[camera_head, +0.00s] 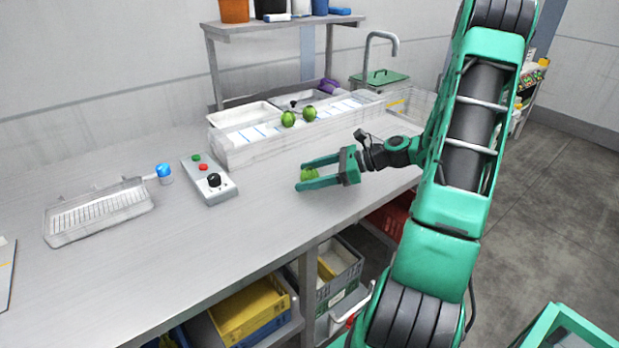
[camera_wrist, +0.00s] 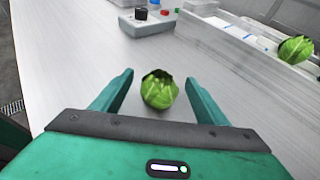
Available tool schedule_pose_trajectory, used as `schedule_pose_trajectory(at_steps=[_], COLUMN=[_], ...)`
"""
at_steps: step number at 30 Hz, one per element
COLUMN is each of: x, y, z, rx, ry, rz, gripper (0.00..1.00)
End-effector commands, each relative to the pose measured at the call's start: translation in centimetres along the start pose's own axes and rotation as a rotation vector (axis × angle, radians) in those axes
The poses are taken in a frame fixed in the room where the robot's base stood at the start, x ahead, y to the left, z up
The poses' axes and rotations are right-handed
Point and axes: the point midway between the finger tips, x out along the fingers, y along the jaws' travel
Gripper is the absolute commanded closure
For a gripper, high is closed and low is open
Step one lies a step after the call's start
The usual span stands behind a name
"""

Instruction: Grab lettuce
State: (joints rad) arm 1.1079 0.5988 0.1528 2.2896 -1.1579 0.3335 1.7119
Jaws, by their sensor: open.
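A green lettuce (camera_head: 309,174) lies on the grey counter between the spread fingers of my gripper (camera_head: 308,175). In the wrist view the lettuce (camera_wrist: 159,89) sits between the two green fingertips of my gripper (camera_wrist: 158,84), with a gap on each side. My gripper is open and holds nothing. Two more lettuces, a left one (camera_head: 288,119) and a right one (camera_head: 309,113), rest on the clear-walled wash trough behind. One of these also shows at the right of the wrist view (camera_wrist: 295,49).
The long wash trough (camera_head: 300,139) stands behind my gripper. A control box (camera_head: 222,190) with red, green and black knobs lies to the left, and a clear slotted tray (camera_head: 98,214) farther left. The counter (camera_head: 225,255) in front is clear. Crates (camera_head: 245,309) stand below.

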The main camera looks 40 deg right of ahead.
Motion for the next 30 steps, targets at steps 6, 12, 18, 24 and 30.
schedule_pose_trajectory(at_steps=[6, 12, 18, 24, 30], x=[0.0, -0.1, -0.1, -0.5, -1.5], y=[0.0, 0.0, 0.0, -0.1, -0.1], z=[0.0, 0.0, 0.1, 0.9, 3.5], rx=[0.000, 0.000, 0.000, -0.002, -0.005], ry=[0.000, 0.000, 0.000, 0.001, 0.002], rz=[0.000, 0.000, 0.000, -0.001, -0.002], gripper=[0.54, 0.78, 0.78, 0.78, 0.78])
